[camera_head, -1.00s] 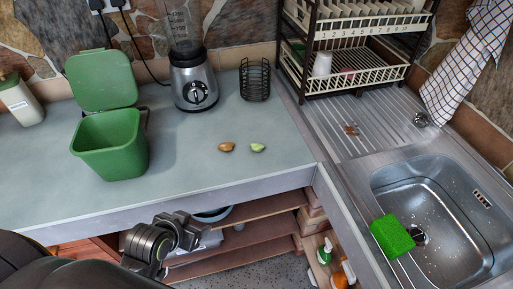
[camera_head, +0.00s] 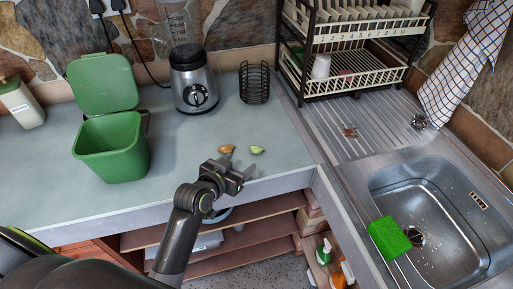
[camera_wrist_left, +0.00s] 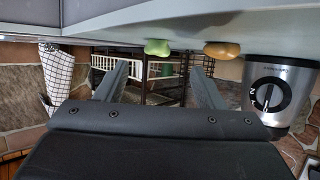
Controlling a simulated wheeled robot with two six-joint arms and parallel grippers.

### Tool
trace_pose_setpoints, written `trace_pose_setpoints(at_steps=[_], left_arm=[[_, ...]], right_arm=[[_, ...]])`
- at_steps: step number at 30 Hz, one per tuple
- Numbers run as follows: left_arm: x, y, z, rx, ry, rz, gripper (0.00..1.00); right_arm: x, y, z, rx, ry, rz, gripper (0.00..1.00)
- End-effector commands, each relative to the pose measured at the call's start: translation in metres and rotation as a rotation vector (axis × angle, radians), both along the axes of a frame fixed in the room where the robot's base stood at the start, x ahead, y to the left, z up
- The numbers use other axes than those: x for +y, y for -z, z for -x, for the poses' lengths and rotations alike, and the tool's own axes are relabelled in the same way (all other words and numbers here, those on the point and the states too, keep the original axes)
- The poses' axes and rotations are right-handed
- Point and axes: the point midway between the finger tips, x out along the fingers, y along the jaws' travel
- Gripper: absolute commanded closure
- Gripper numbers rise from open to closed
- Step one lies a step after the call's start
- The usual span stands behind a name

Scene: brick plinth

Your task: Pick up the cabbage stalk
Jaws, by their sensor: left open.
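The cabbage stalk, which I take to be the small pale green piece (camera_head: 257,150), lies on the grey-green counter (camera_head: 180,148). A small brown piece (camera_head: 227,149) lies just left of it. My left gripper (camera_head: 240,163) is open and empty at the counter's front edge, on the near side of both pieces and apart from the green one. The left wrist view is upside down; there the green piece (camera_wrist_left: 157,48) shows between the two fingers (camera_wrist_left: 161,75), farther off, with the brown piece (camera_wrist_left: 221,49) to its right. My right gripper is not in view.
A green bin (camera_head: 112,150) with its lid open stands left on the counter. A blender (camera_head: 194,85) and a black wire holder (camera_head: 254,82) stand behind the pieces. A dish rack (camera_head: 350,50) and a sink (camera_head: 440,215) with a green sponge (camera_head: 389,237) are at right.

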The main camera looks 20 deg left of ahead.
Motion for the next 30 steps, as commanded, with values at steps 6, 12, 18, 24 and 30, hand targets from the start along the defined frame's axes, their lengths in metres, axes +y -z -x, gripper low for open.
trace_pose_setpoints(at_steps=[6,12,18,24,30], left_arm=[[-0.005,0.009,-0.024,0.000,0.001,0.001,0.38],[-0.007,0.012,-0.031,0.000,0.001,0.001,0.38],[-0.013,0.014,-0.049,0.001,0.001,0.002,0.38],[-0.019,0.023,-0.069,0.001,0.001,0.000,0.38],[-0.020,0.028,-0.077,0.001,0.000,0.001,0.38]], right_arm=[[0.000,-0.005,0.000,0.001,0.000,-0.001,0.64],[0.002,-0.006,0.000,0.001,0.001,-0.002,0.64],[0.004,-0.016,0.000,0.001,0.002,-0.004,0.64],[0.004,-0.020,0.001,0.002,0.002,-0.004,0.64],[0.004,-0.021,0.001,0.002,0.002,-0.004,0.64]])
